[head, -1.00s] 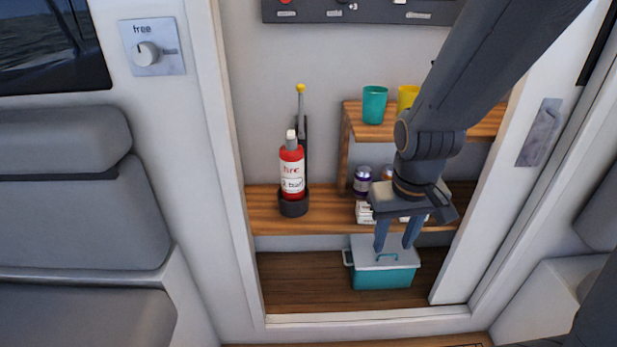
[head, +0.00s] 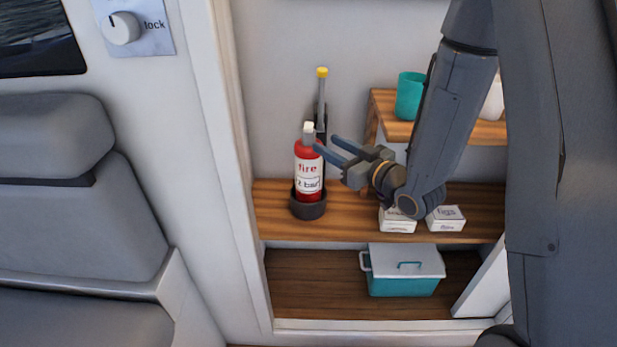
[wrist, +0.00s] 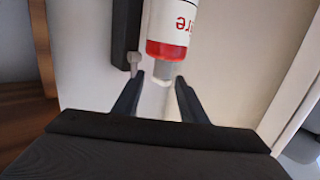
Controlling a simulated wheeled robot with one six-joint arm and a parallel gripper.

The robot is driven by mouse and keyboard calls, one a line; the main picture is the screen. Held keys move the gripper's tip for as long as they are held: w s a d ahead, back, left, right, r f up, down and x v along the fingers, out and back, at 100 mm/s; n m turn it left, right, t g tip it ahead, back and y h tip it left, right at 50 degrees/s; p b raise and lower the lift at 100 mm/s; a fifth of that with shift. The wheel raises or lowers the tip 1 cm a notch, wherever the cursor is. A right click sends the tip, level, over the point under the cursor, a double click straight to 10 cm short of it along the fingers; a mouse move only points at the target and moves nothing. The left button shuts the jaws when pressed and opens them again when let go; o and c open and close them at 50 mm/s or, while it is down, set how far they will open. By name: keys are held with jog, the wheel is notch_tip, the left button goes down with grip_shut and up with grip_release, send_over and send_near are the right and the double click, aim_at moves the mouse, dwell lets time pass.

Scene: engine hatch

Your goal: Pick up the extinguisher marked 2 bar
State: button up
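The red fire extinguisher (head: 308,168) stands upright in a dark round holder (head: 308,208) on the wooden shelf, left of centre in the head view. Its label reads "fire" and a line ending in "bar"; the digit is hard to read now. In the wrist view the extinguisher (wrist: 167,48) appears upside down, with its pale top towards my fingers. My gripper (head: 325,144) is open and empty near that top, just right of it in the head view. In the wrist view the top lies between the fingertips of my gripper (wrist: 160,78), with no clear contact.
A dark rod with a yellow tip (head: 321,75) stands close behind the extinguisher. White boxes (head: 445,218) are on the shelf to the right. A teal cup (head: 409,96) is on the upper shelf. A teal cooler (head: 405,280) is below. A white wall edge (head: 215,130) bounds the left.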

jog(key=shift+w+a+r+y, duration=0.15)
jog(key=shift+a+r+y, duration=0.15)
jog(key=shift+a+y, duration=0.2)
jog(key=p+x, duration=0.1)
jog(key=x, duration=1)
jog(key=shift+w, duration=0.35)
jog(key=shift+a+r, duration=0.1)
jog(key=shift+c, duration=0.2)
grip_shut()
jog(key=shift+r, duration=0.15)
